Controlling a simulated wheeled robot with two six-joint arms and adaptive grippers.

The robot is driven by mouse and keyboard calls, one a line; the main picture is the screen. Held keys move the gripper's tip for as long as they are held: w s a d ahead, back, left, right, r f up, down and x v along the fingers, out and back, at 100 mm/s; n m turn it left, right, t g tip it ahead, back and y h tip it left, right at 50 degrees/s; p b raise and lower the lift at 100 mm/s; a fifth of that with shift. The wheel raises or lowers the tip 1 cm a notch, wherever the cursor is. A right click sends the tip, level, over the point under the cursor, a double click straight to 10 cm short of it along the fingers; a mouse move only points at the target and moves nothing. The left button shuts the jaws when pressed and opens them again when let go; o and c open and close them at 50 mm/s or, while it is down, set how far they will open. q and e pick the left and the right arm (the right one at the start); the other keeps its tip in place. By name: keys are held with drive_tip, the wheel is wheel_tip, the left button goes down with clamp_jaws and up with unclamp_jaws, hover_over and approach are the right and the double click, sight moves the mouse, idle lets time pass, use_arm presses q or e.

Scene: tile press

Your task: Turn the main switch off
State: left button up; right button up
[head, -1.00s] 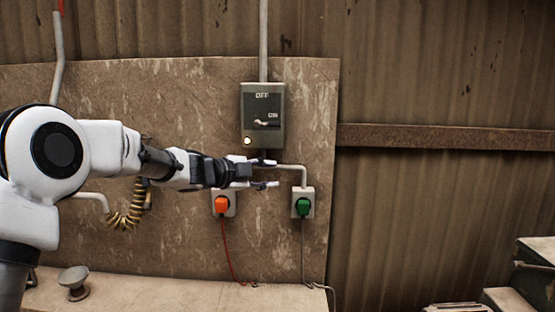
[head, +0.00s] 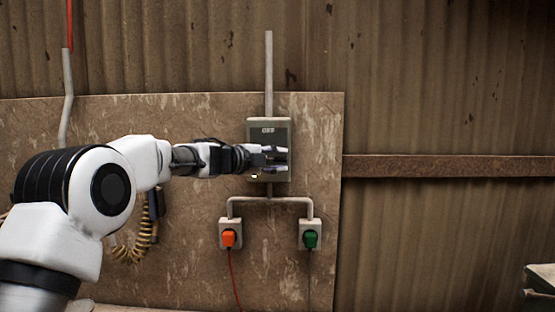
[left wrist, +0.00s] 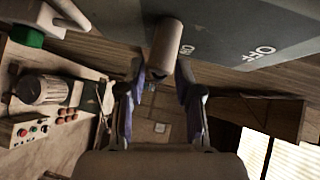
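The main switch is a grey-green box (head: 269,128) on the wall board, marked OFF at its top. Its lever is hidden behind my gripper in the head view. In the left wrist view the lever's rounded handle (left wrist: 165,45) sticks out beside the ON mark, with OFF further right on the panel (left wrist: 225,35). My left gripper (head: 286,161) is in front of the box's lower half. In the left wrist view its fingers (left wrist: 160,80) are apart, with the handle's end between their tips; I cannot tell whether they touch it. My right gripper is not in view.
A small lamp (head: 254,176) glows at the box's lower left. A control box with buttons (left wrist: 22,130) shows in the left wrist view.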

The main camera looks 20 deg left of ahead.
use_arm(q)
drive_tip(key=shift+w+d, duration=0.1)
clamp_jaws()
drive_tip(key=shift+f, duration=0.1)
